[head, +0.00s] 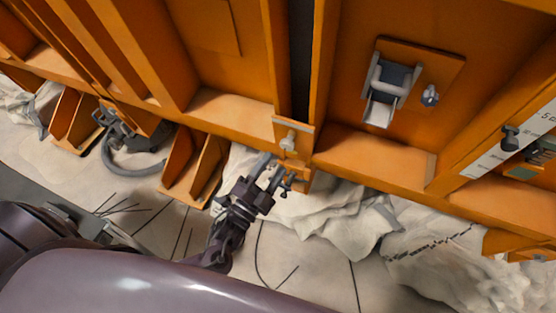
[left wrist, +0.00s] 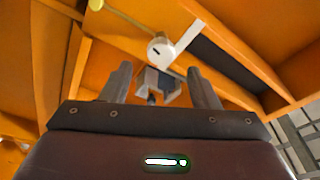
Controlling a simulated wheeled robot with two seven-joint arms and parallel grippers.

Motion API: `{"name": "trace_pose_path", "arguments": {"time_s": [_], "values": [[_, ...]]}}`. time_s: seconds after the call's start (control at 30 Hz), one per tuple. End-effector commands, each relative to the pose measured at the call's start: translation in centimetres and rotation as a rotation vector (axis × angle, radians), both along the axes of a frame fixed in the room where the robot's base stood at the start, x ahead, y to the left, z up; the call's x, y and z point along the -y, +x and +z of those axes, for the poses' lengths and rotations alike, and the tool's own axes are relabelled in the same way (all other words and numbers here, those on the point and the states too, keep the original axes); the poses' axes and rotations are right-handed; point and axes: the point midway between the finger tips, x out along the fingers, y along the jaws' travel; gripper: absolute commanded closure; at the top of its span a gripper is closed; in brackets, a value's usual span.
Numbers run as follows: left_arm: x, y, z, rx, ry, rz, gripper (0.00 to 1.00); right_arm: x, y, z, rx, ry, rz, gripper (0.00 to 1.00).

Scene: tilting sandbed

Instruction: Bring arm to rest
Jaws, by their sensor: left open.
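My left gripper (head: 272,176) is open, its fingers pointing up toward the lower edge of the orange sandbed wall (head: 225,118). I cannot tell whether the fingertips touch anything. My right gripper is not in view.
A grey latch (head: 388,88) on an orange plate is at the upper right, with a small blue-grey piece beside it. A white scale strip (head: 510,140) is at the right. Crumpled pale sheeting (head: 335,215) lies below the wall. A grey hook (head: 130,150) is at the left.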

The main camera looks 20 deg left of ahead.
Motion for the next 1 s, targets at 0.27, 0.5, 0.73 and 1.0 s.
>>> {"name": "trace_pose_path", "arguments": {"time_s": [0.27, 0.5, 0.73, 1.0], "values": [[-0.1, -0.1, 0.0, 0.001, 0.000, 0.000, 0.45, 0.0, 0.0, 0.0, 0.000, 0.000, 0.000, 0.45], [0.0, -0.1, 0.0, 0.001, 0.000, 0.000, 0.45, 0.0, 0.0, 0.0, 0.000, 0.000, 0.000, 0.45], [-0.1, -0.1, 0.0, 0.000, 0.000, 0.001, 0.45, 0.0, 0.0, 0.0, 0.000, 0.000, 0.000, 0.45], [-2.7, 0.5, -9.2, -0.249, -0.050, 0.060, 0.45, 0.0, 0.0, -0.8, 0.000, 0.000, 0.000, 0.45]]}}
